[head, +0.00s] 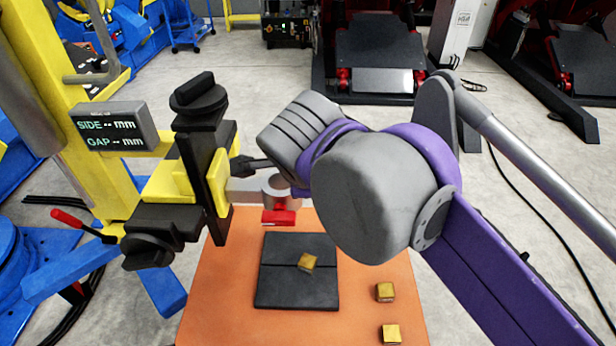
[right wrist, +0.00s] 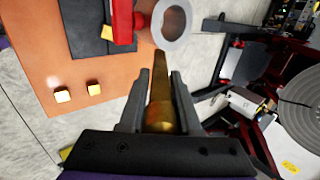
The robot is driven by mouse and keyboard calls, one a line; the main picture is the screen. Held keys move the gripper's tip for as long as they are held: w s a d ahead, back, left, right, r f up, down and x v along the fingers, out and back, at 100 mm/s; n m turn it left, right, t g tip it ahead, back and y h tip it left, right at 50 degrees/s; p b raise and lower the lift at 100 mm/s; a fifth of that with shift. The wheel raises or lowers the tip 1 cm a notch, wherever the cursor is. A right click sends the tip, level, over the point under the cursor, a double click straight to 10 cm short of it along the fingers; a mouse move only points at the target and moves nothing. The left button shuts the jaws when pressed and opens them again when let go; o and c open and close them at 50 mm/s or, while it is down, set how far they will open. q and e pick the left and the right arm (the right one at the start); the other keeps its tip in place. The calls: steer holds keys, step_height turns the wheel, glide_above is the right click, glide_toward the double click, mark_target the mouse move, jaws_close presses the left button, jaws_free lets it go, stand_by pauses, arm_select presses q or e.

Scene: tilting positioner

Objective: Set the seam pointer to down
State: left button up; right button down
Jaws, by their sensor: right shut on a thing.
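In the right wrist view, my right gripper (right wrist: 157,88) is shut on a tapered brass rod (right wrist: 161,105), which lies lengthwise between the two fingers. Its narrow end points at a grey ring-shaped pipe end (right wrist: 173,22). I cannot tell whether the rod touches the ring, or whether it is the seam pointer. A red block (right wrist: 123,22) sits beside the ring. In the head view the grey ring (head: 276,187) and red block (head: 278,217) show left of my right arm, which hides the gripper and rod. My left gripper is not in view.
A black slide unit with knobs (head: 201,140) stands on the yellow frame at left. A display (head: 108,126) reads "SIDE -- mm, GAP -- mm". An orange table (head: 222,295) carries a black plate (head: 297,288) and small brass blocks (head: 385,292). A red-handled lever (head: 68,217) is at left.

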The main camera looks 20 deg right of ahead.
steer(key=c, duration=0.7)
jaws_free()
steer(key=shift+r, duration=0.15)
